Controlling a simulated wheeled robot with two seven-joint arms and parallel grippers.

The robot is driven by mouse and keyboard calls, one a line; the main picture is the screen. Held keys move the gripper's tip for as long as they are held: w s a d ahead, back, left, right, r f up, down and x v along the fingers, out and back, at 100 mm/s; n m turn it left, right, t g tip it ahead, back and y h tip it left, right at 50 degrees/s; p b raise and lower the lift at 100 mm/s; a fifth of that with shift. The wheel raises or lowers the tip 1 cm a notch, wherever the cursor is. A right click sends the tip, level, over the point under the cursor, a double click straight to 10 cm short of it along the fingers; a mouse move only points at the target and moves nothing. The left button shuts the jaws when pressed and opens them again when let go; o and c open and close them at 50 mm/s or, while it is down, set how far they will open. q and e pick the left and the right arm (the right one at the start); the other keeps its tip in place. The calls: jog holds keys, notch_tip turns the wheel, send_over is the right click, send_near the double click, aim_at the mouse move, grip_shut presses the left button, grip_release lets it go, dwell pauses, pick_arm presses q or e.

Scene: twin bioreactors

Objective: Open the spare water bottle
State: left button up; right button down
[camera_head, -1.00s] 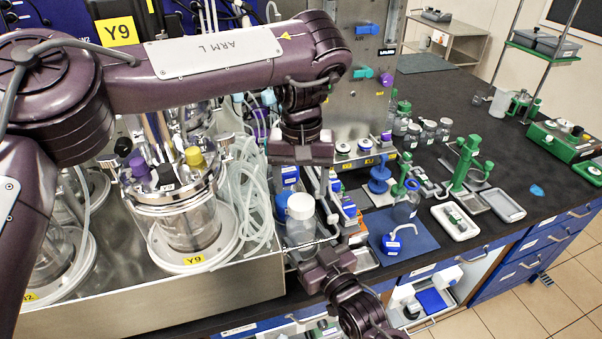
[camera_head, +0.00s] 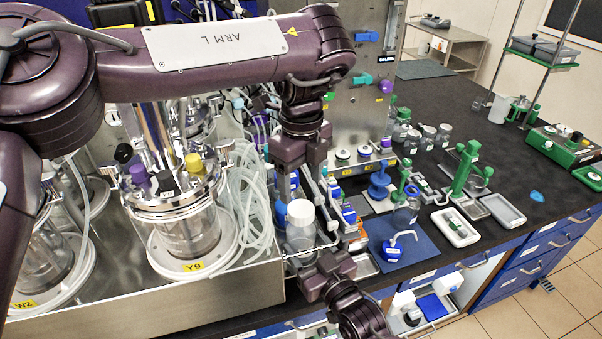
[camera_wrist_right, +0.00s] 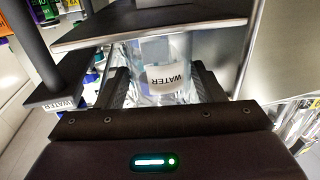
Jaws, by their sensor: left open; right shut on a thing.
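The water bottle (camera_head: 300,241) is clear with a white cap (camera_head: 301,212), standing upright at the right end of the steel bioreactor tray. Its WATER label (camera_wrist_right: 167,78) shows in the right wrist view, between the two fingers of my right gripper (camera_wrist_right: 165,88). My right gripper (camera_head: 318,262) is shut on the bottle's body from the front right in the head view. My left gripper (camera_head: 301,180) points down, open and empty, just above and behind the white cap. I cannot tell the exact gap between its fingers and the cap.
The bioreactor vessel (camera_head: 187,232) and looped tubing (camera_head: 250,205) stand close on the left. Green stands and grey trays (camera_head: 503,209) sit farther right.

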aim_at(301, 208)
pick_arm(q)
jog(key=m, duration=0.6)
jog(key=shift+r+m, duration=0.3)
jog(key=shift+r, duration=0.05)
jog(key=m, duration=0.3)
jog(key=shift+m, duration=0.3)
jog(key=shift+f, duration=3.9)
jog(key=c, duration=1)
jog(key=n, duration=0.5)
jog(key=shift+n, duration=0.4)
jog(key=shift+r, duration=0.25)
jog(key=shift+r, duration=0.9)
